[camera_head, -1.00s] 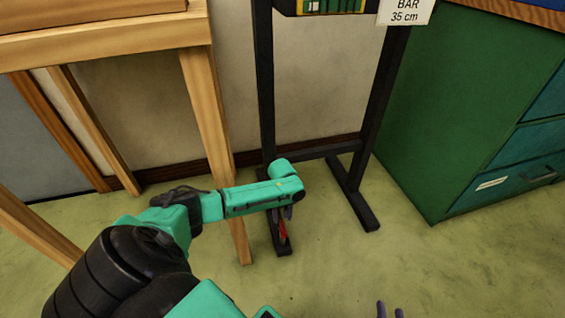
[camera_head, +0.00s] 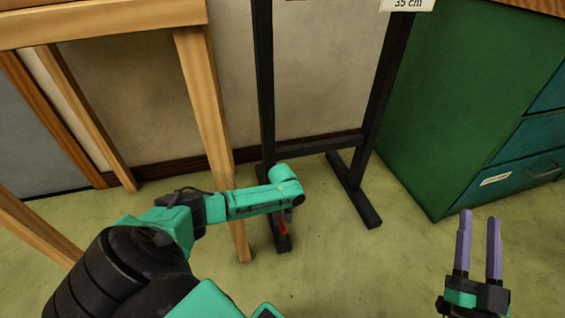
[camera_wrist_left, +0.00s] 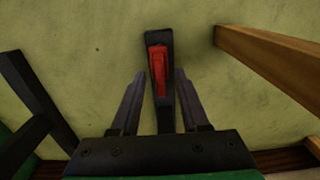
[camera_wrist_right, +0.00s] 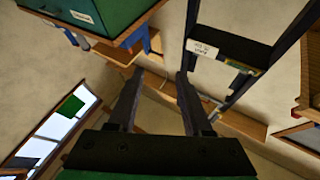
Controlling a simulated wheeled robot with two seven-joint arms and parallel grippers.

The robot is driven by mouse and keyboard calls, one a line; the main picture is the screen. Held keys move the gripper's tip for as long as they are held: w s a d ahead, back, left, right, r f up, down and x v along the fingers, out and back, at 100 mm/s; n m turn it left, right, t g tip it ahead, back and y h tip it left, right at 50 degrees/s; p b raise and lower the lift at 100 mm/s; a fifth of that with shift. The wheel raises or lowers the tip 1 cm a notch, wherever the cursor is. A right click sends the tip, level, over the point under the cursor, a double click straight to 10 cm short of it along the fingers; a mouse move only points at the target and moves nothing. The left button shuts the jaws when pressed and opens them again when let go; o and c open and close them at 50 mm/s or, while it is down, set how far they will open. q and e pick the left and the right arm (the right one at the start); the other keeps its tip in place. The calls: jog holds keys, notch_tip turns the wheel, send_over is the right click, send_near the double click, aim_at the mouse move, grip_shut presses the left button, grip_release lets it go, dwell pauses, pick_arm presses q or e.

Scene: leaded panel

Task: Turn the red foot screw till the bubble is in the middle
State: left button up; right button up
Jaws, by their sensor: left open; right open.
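The red foot screw (camera_wrist_left: 159,71) sits on the end of a black foot (camera_wrist_left: 155,38) of the stand, upright in the left wrist view. In the head view the red screw (camera_head: 284,229) shows partly below my left gripper (camera_head: 287,212). My left gripper's two fingers (camera_wrist_left: 156,98) are open, one on each side of the foot, with the screw between or just beyond their tips. I cannot tell whether they touch it. My right gripper (camera_head: 480,216) is open and empty at the lower right, over the floor. The bubble is not in view.
The black stand (camera_head: 265,90) has a second foot (camera_head: 354,190) to the right. A wooden table leg (camera_head: 212,130) stands close left of the screw. A green cabinet (camera_head: 450,110) stands at the right. The floor (camera_head: 350,270) in front is clear.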

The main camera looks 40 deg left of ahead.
pick_arm(q)
jog(key=shift+f, duration=0.15)
grip_shut()
pick_arm(e)
jog(key=shift+d+r+t, duration=0.1)
jog(key=shift+r+t, duration=0.2)
jog(key=shift+r, duration=0.55)
